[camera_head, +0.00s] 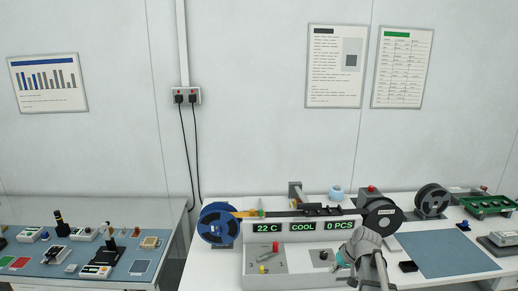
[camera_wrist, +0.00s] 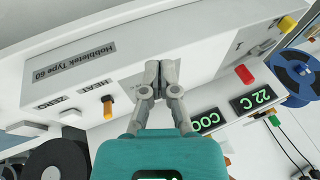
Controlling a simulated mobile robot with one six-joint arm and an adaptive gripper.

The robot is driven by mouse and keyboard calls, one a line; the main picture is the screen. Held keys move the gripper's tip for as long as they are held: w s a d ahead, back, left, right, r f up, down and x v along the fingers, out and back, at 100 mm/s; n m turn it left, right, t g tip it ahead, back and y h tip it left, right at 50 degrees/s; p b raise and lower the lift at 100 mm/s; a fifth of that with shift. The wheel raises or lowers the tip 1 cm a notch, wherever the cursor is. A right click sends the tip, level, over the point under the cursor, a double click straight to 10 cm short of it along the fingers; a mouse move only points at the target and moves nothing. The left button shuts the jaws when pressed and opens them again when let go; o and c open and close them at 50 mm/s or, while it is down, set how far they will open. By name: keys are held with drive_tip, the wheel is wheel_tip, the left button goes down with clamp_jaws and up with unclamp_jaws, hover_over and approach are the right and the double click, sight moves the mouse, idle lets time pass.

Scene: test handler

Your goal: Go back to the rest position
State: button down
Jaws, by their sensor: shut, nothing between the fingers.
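The test handler (camera_head: 310,258) is a white machine at the centre right of the head view, with green displays reading 22 C, COOL and 0 PCS. A lever (camera_head: 266,256) stands on its front left panel. My gripper (camera_head: 338,264) is in front of the handler's right part, partly covering it. In the wrist view my gripper (camera_wrist: 160,75) has its grey fingers together and empty, over the handler's white body (camera_wrist: 110,70), which shows a Hobbietek Type 60 label. An orange switch (camera_wrist: 107,106) and a red knob (camera_wrist: 244,74) lie to either side. I cannot tell whether the fingertips touch the handler.
A blue reel (camera_head: 219,224) stands left of the handler and a dark reel (camera_head: 382,218) right. A blue mat (camera_head: 445,252), another reel (camera_head: 432,200) and a green tray (camera_head: 487,204) are at right. A separate bench (camera_head: 60,283) at left holds small instruments.

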drive_tip(key=s+a+f+g+h, duration=0.1)
drive_tip(key=s+a+h, duration=0.1)
drive_tip(key=s+a, duration=0.2)
drive_tip(key=s+a+g+h, duration=0.2)
drive_tip(key=s+a, duration=0.3)
drive_tip(key=s, duration=0.6)
drive_tip(key=shift+s+f, duration=0.25)
drive_tip(key=shift+f, duration=0.15)
idle(1.2)
